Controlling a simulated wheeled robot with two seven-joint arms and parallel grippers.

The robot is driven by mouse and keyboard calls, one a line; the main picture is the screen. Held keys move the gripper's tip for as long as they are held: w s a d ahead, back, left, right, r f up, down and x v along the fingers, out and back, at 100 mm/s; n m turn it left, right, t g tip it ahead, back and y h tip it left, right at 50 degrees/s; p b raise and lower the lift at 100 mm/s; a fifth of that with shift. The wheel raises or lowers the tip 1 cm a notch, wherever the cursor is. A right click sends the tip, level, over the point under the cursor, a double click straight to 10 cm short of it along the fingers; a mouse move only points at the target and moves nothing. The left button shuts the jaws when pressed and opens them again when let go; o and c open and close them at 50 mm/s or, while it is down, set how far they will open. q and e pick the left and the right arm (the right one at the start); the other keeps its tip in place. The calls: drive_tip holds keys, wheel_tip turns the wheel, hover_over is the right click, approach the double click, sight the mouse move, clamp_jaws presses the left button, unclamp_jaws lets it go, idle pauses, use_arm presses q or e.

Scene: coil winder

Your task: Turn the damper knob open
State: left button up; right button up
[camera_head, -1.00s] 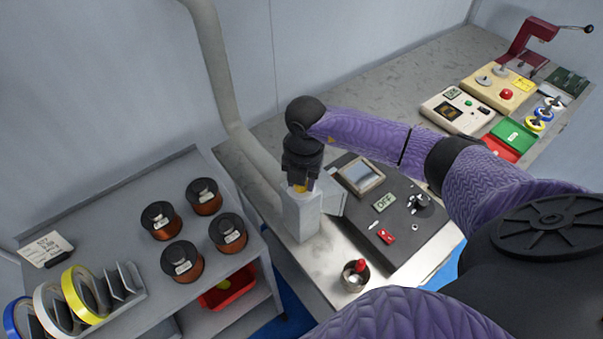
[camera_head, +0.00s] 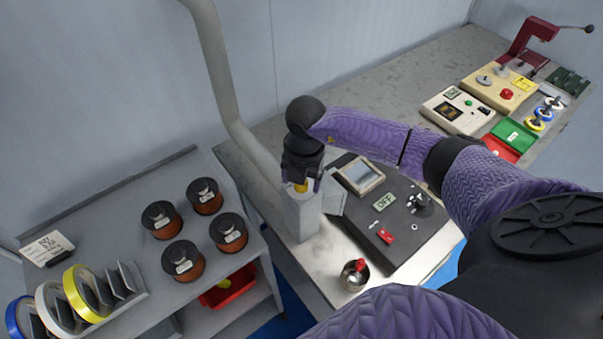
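The yellow damper knob (camera_head: 301,187) sits on top of a light grey box (camera_head: 301,217) at the lower end of the grey duct. My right gripper (camera_head: 301,181) points down over this box, with its fingers around the knob. Part of the knob shows between the fingers; the rest is hidden. Whether the fingers press on it cannot be told. My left gripper is out of view.
A grey shelf (camera_head: 110,225) with several copper spools is at left. The grey duct (camera_head: 222,85) rises behind the gripper.

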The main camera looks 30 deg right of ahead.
wheel_tip(320, 180, up, 10)
drive_tip(key=p, duration=0.1)
drive_tip(key=shift+s, duration=0.2)
drive_tip(key=shift+d, duration=0.1)
idle(0.3)
